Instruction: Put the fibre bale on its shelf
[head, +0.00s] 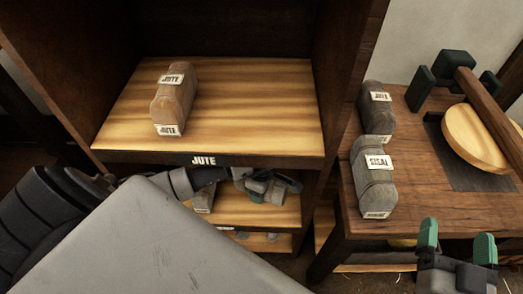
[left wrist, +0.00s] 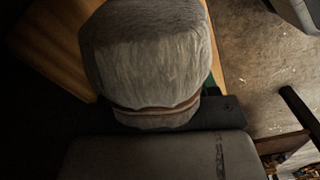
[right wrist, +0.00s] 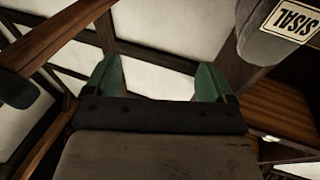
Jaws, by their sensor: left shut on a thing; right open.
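In the left wrist view a pale grey fibre bale (left wrist: 150,55) with a brown strap fills the space in front of my left gripper, which is shut on it. In the head view my left gripper (head: 265,187) is in front of the lower shelf (head: 285,211), below the board labelled JUTE (head: 260,120). The held bale's label does not show in the wrist view. A bale (head: 203,200) shows under my left arm at the lower shelf; I cannot tell whether it is the held one. My right gripper (head: 457,245) is open and empty, low in front of the right table.
A brownish JUTE bale (head: 175,98) lies on the left part of the JUTE shelf. A SISAL bale (head: 374,178) and a JUTE bale (head: 376,112) stand on the table (head: 420,205), near a round wooden disc (head: 473,138). The right part of the JUTE shelf is clear.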

